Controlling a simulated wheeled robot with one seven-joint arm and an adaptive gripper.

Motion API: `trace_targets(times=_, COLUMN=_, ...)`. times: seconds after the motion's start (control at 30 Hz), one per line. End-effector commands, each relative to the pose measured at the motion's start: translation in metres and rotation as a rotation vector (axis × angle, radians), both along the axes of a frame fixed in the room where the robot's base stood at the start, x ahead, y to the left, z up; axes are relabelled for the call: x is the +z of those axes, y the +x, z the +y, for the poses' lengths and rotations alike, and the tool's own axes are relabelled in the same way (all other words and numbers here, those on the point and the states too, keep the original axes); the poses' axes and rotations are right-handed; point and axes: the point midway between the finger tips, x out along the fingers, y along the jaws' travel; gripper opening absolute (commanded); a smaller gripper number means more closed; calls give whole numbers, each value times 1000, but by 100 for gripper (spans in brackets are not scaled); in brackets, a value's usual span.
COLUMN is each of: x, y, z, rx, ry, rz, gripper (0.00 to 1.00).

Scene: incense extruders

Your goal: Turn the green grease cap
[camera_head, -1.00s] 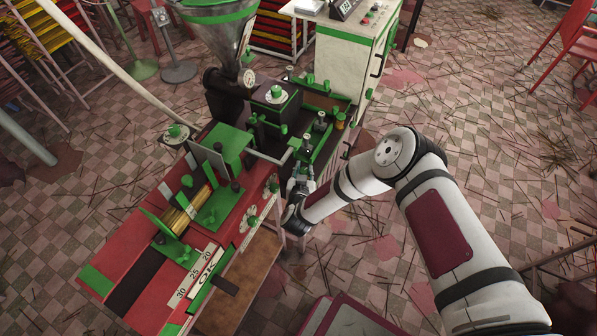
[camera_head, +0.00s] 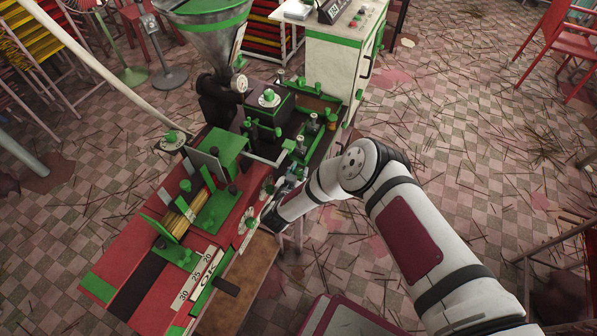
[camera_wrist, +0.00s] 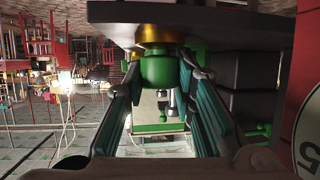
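The green grease cap (camera_wrist: 158,69) shows in the wrist view, below a brass collar (camera_wrist: 160,33) under a dark ledge. My gripper (camera_wrist: 161,62) has its teal-padded fingers apart, one on each side of this cap. A narrow gap seems to remain beside the cap; I cannot tell if either pad touches it. In the head view my gripper (camera_head: 287,192) is low against the near side of the red and black extruder (camera_head: 140,255), partly hidden by my wrist. I cannot make out the gripped-side cap there.
A steel hopper (camera_head: 205,45) rises at the machine's far end, with a white cabinet (camera_head: 333,65) behind. Green knobs and valves crowd the machine top. A white dial (camera_wrist: 309,135) stands close at right in the wrist view. The tiled floor at right is mostly open, strewn with sticks.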

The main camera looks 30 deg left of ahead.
Motion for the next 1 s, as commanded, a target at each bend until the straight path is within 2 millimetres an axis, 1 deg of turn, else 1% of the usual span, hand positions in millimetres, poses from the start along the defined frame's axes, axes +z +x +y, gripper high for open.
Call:
trace_targets(times=0.03, x=2, y=3, z=1, rx=-1, ry=3, rz=-4, gripper=35)
trace_targets(times=0.07, x=2, y=3, z=1, rx=-1, ry=3, rz=-4, gripper=42)
trace_targets(times=0.1, x=2, y=3, z=1, rx=0, ry=2, rz=-5, gripper=45)
trace_targets(times=0.37, x=1, y=1, z=0, rx=0, ry=1, rz=-2, gripper=45)
trace_targets(times=0.5, x=3, y=-5, z=0, rx=2, ry=1, rz=-1, gripper=45)
trace_targets(times=0.57, x=6, y=-12, z=-2, rx=3, ry=1, rz=-1, gripper=45)
trace_targets(times=0.67, x=13, y=-27, z=-6, rx=4, ry=0, rz=-1, gripper=45)
trace_targets(times=0.8, x=24, y=-54, z=-13, rx=5, ry=0, rz=-1, gripper=45)
trace_targets(times=1.0, x=38, y=-86, z=-21, rx=3, ry=1, rz=-2, gripper=45)
